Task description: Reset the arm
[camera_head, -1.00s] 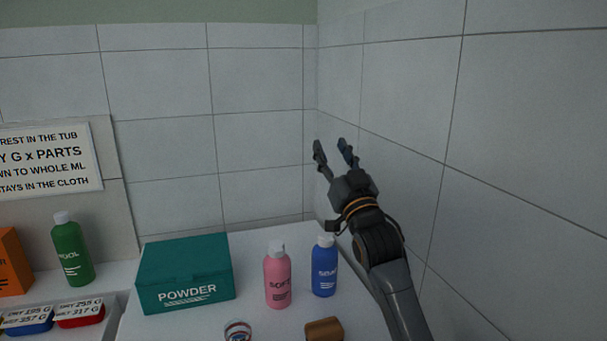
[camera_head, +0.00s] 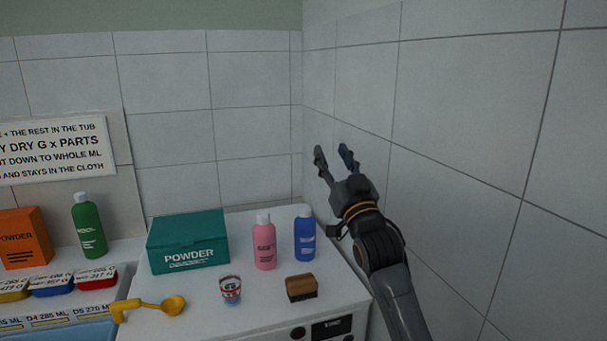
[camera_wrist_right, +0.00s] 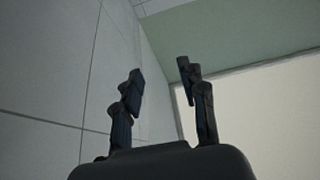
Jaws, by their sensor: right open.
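My right gripper (camera_head: 334,158) is raised in front of the tiled wall corner in the head view, above and right of the blue bottle. Its two fingers are apart with nothing between them. The right wrist view shows the same open fingers (camera_wrist_right: 160,90) pointing up, with wall and ceiling behind. My right arm comes in from the lower right, near the right wall. My left gripper is not in view.
The white top (camera_head: 200,305) holds a green powder box (camera_head: 188,242), pink bottle (camera_head: 264,243), blue bottle (camera_head: 304,236), small cup (camera_head: 230,290), brown brush (camera_head: 301,287) and yellow scoop (camera_head: 150,306). The tiled right wall (camera_head: 460,120) is close to my arm.

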